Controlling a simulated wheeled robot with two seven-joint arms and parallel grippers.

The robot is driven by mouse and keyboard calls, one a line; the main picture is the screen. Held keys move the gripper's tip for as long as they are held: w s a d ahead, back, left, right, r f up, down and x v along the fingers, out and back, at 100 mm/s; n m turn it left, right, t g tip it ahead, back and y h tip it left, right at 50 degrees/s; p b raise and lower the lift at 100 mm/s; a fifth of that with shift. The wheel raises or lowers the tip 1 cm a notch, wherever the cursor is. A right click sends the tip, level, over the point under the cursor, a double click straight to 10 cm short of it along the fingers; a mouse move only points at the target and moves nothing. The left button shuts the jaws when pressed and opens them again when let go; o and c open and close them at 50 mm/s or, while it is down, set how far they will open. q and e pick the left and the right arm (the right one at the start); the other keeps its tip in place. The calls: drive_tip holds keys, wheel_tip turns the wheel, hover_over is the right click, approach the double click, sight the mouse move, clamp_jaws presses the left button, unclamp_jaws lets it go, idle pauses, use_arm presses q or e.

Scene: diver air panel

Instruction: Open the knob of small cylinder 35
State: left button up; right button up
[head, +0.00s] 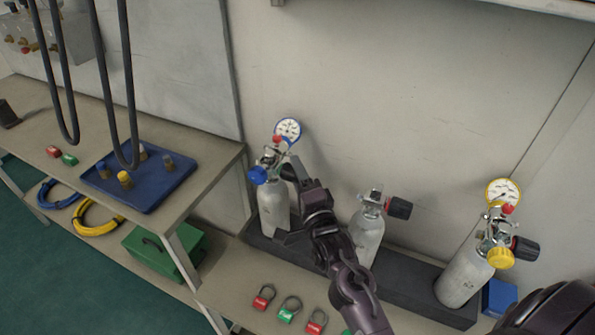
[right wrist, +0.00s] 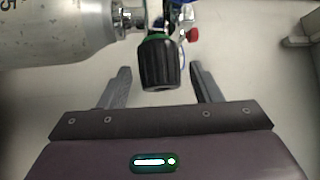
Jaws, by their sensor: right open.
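The grey cylinder at the left of the rack (head: 273,210) stands upright, with a blue knob (head: 258,175) and a blue-rimmed gauge (head: 288,130) at its top. My right gripper (head: 286,200) is open beside this cylinder and hides part of its right side. In the right wrist view a grey cylinder (right wrist: 60,30) has a partly cut-off marking ending in 5. Its black ribbed knob with a green ring (right wrist: 157,64) lies in the gap between my open fingers (right wrist: 160,82), with space on both sides. I cannot tell how far the knob is turned. My left gripper is not in view.
A middle cylinder (head: 368,230) with a black knob and a right cylinder (head: 464,276) with a yellow-rimmed gauge share the dark rack (head: 405,293). Several tagged shackles (head: 290,309) lie on the bench in front. A blue tray (head: 150,200) and hanging hoses are at left; the wall is close behind.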

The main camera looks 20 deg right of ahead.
drive_tip(key=shift+w, duration=0.25)
drive_tip(key=c, duration=1)
drive_tip(key=shift+f+n+t+b, duration=0.2)
drive_tip(key=shift+n+t+b, duration=0.4)
drive_tip(key=shift+b, duration=0.5)
drive_tip(key=n+t+y+b, duration=0.1)
drive_tip(key=n+b, duration=0.1)
drive_tip(key=n+t+y+b, duration=0.1)
drive_tip(key=n+y+b, duration=0.1)
drive_tip(key=n+b, duration=0.1)
drive_tip(key=shift+t, duration=0.4)
use_arm(q)
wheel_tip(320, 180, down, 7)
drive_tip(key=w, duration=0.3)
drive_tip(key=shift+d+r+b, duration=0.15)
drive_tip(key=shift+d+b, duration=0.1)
drive_tip(key=shift+b, duration=0.1)
use_arm(e)
drive_tip(key=shift+r+n+y, duration=0.25)
drive_tip(key=shift+n+y, duration=0.25)
drive_tip(key=shift+n, duration=0.3)
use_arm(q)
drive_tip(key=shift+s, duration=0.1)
use_arm(e)
drive_tip(key=o, duration=1)
